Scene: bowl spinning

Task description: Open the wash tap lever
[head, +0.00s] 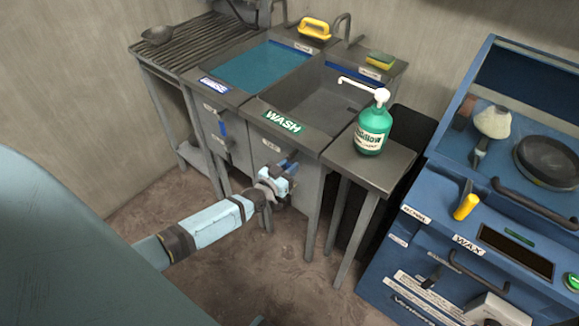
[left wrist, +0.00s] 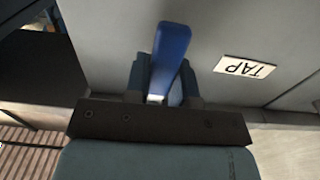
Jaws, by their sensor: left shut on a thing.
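The wash tap lever (left wrist: 172,50) is a blue handle on the grey cabinet front below the sink with the green WASH label (head: 282,122). My left gripper (head: 289,168) is at that front in the head view and largely hides the lever there. In the left wrist view, my left gripper (left wrist: 164,92) has its dark fingers on both sides of the lever and is shut on it. A TAP label (left wrist: 244,67) is beside the lever. My right gripper is not in view.
A rinse basin (head: 213,85) with blue water stands left of the wash sink (head: 320,95). A green soap bottle (head: 372,130) stands on a small side table (head: 385,165). A blue wax machine (head: 470,250) is at the right. The floor in front is clear.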

